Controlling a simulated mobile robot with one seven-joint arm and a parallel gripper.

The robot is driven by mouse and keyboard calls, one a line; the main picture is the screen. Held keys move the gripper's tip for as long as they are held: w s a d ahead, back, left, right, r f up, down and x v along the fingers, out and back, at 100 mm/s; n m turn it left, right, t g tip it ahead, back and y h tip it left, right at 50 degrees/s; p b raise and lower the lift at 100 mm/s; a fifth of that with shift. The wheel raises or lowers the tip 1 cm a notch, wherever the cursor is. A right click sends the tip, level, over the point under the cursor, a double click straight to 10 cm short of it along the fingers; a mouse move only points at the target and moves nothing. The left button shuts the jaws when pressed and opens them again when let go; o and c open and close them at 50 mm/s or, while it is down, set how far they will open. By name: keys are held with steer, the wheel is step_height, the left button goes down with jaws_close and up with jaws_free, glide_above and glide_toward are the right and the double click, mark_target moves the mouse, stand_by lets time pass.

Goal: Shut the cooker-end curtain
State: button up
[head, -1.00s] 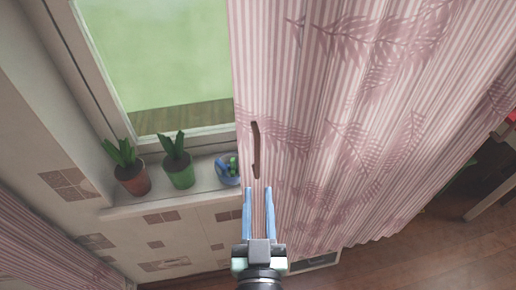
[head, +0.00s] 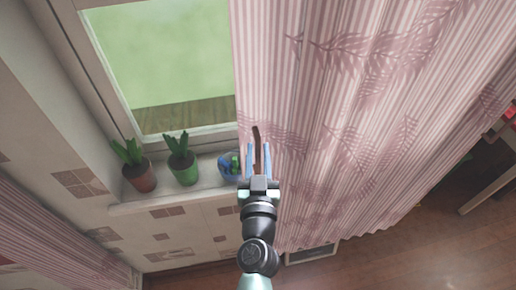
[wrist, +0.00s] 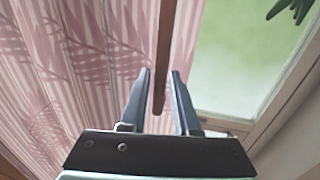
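The pink striped curtain (head: 330,110) with leaf prints hangs over the right part of the window in the head view; it also shows in the wrist view (wrist: 65,70). A brown handle (head: 257,147) hangs along its left edge. My gripper (head: 259,150) is open at that edge. In the wrist view the handle (wrist: 163,60) reaches down between the two blue fingers (wrist: 160,75), with gaps visible on both sides. Another striped curtain (head: 50,235) shows at the lower left. Which of them is at the cooker end I cannot tell.
The uncovered window pane (head: 170,60) lies left of the curtain. On the sill (head: 150,203) stand a plant in a red pot (head: 140,178), one in a green pot (head: 186,174) and a blue pot (head: 230,166). A table (head: 485,195) stands at the right.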

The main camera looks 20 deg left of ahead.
steer(key=shift+w+a, duration=0.1)
steer(key=shift+w, duration=0.05)
jaws_close()
stand_by(1.4)
